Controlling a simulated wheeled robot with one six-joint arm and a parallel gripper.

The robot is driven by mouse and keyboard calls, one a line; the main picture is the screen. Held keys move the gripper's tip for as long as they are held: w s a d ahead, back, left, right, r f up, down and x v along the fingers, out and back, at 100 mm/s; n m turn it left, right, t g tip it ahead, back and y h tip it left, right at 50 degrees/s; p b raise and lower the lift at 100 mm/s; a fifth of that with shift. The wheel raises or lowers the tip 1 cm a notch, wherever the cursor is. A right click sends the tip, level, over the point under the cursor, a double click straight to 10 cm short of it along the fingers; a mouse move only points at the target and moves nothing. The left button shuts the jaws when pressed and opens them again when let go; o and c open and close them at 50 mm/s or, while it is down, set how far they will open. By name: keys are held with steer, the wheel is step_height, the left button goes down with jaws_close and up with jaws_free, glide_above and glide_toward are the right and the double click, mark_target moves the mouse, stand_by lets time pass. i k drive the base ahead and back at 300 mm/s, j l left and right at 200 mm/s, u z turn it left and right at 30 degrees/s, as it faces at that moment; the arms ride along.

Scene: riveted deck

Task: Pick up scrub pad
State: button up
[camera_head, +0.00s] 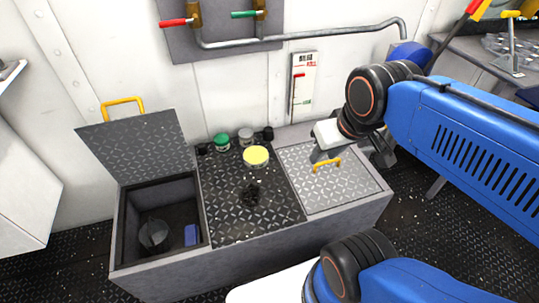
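No thing here is plainly a scrub pad. A small blue block (190,235) lies in the open left compartment and could be it. A dark, crumpled clump (252,193) on the middle of the black tread-plate top could also be it; its detail is too small to tell. My gripper (350,156) is above the closed right lid, right of the clump and far from the blue block. Its fingers look spread apart, with nothing seen between them.
The bin (160,262) has its left lid (138,143) raised; a dark round container (153,234) sits inside. A yellow-topped can (256,156), a green jar (221,142) and a grey jar (246,136) stand towards the back. The right lid (335,190) has a yellow handle (327,164).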

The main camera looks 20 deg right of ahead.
mark_target(192, 232)
steer(key=k+l, duration=0.55)
steer(key=k, duration=0.15)
steer(key=i+j+u, duration=0.15)
steer(key=i+u, duration=0.15)
steer(key=u, duration=0.2)
steer(key=i+u, duration=0.45)
steer(key=k+j, duration=0.05)
steer(key=k, duration=0.05)
